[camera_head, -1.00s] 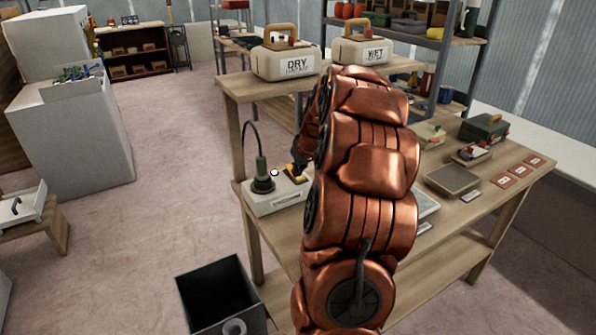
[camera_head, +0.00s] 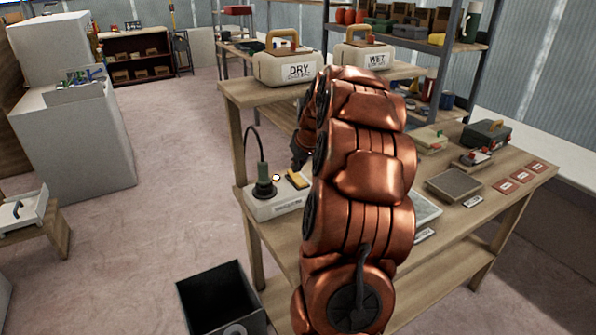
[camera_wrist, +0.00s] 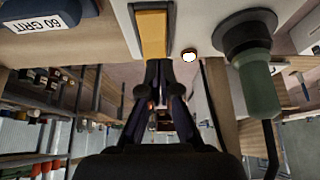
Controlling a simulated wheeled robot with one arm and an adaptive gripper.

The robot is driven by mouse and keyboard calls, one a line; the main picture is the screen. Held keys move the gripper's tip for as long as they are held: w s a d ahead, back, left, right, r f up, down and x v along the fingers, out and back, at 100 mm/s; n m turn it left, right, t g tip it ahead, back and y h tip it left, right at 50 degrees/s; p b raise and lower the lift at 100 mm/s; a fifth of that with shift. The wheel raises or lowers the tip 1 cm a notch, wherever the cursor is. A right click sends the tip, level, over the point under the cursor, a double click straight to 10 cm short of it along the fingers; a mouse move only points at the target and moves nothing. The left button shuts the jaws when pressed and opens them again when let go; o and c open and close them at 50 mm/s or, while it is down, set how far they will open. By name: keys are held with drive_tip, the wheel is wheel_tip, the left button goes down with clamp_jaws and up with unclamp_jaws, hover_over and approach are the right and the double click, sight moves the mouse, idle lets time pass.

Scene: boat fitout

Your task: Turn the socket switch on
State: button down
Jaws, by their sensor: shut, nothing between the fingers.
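The socket box (camera_head: 262,209) is a pale block on the left end of the workbench. A dark plug with a green body (camera_head: 263,183) and a black cord stands upright in it. A yellow rocker switch (camera_head: 297,180) sits on its right part, with a small pale lit lamp (camera_head: 276,177) between them. In the wrist view the yellow switch (camera_wrist: 153,35) is at the top, the lamp (camera_wrist: 189,55) beside it and the plug (camera_wrist: 258,85) at the right. My gripper (camera_wrist: 157,68) is shut and empty, its tips just off the switch's end; contact is unclear. In the head view my gripper (camera_head: 301,157) is above the switch, partly hidden by my arm.
The cases marked DRY (camera_head: 285,68) and WET (camera_head: 362,55) stand on the raised shelf. A black bin (camera_head: 215,290) stands below.

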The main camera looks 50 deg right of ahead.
wheel_tip(320, 180, up, 2)
drive_tip(key=shift+r, duration=0.1)
drive_tip(key=s+a+r+b, duration=0.2)
drive_tip(key=s+r, duration=0.4)
drive_tip(key=s, duration=0.1)
drive_tip(key=shift+r, duration=0.35)
drive_tip(key=shift+a, duration=0.1)
drive_tip(key=s+a+f+n+g+y+p, duration=0.1)
drive_tip(key=s+a+f+g, duration=0.1)
drive_tip(key=a, duration=1.2)
drive_tip(key=s+a+f+n+g+y+p, duration=0.1)
drive_tip(key=s+a+n+y, duration=0.15)
drive_tip(key=a, duration=1.15)
drive_tip(key=s+a+f+g, duration=0.1)
drive_tip(key=s+a+f, duration=0.1)
drive_tip(key=s+a, duration=0.2)
drive_tip(key=s+a+f+g+h+p, duration=0.1)
drive_tip(key=s+a, duration=0.2)
drive_tip(key=s, duration=0.6)
drive_tip(key=s+a+f+g, duration=0.2)
drive_tip(key=s+a, duration=0.2)
drive_tip(key=s, duration=0.3)
drive_tip(key=shift+s+a+f+h, duration=0.2)
drive_tip(key=shift+a+f+h, duration=0.1)
drive_tip(key=shift+f+h, duration=0.05)
